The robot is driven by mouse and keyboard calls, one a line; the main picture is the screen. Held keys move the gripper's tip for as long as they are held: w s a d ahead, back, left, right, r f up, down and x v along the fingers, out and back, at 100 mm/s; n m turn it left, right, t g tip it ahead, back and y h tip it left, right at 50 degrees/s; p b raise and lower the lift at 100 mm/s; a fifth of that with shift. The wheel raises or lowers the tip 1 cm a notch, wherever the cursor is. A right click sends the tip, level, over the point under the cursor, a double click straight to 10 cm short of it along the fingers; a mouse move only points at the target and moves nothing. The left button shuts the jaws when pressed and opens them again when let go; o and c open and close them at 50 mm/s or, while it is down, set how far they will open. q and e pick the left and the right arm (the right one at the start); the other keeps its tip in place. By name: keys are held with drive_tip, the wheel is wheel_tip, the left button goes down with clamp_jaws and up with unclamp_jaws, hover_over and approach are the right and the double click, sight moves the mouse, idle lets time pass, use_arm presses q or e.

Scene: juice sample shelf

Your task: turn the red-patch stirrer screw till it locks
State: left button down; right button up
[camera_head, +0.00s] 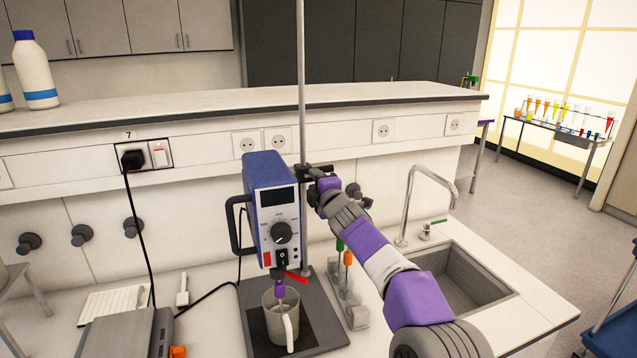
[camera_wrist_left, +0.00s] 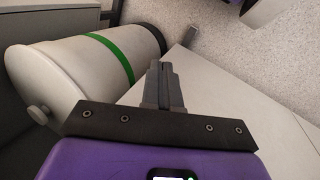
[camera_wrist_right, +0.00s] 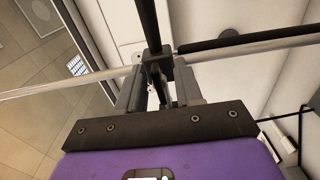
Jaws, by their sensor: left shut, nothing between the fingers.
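The blue stirrer (camera_head: 272,195) has a dial and a red patch (camera_head: 267,259) on its white front panel. It is clamped to an upright metal rod (camera_head: 301,90). My right gripper (camera_head: 322,184) is at the dark clamp (camera_head: 312,172) beside the rod, right of the stirrer. In the right wrist view its fingers (camera_wrist_right: 158,92) are apart, on either side of dark clamp parts. The screw is not clearly visible there, and I cannot tell whether the fingers press on it. My left gripper (camera_wrist_left: 166,82) is shut and empty, and does not show in the head view.
A beaker (camera_head: 281,322) stands below the stirrer on the dark stand base (camera_head: 318,325). Small stirring tools (camera_head: 346,285) stand to its right, before the sink (camera_head: 465,280). A black cable (camera_head: 140,230) hangs at left. A white green-striped container (camera_wrist_left: 80,75) is beside my left gripper.

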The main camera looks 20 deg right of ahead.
drive_tip(key=shift+s+d+r, duration=0.1)
drive_tip(key=shift+d, duration=0.1)
drive_tip(key=s+b, duration=0.5)
drive_tip(key=s, duration=0.2)
drive_tip(key=shift+s, duration=0.2)
idle(0.3)
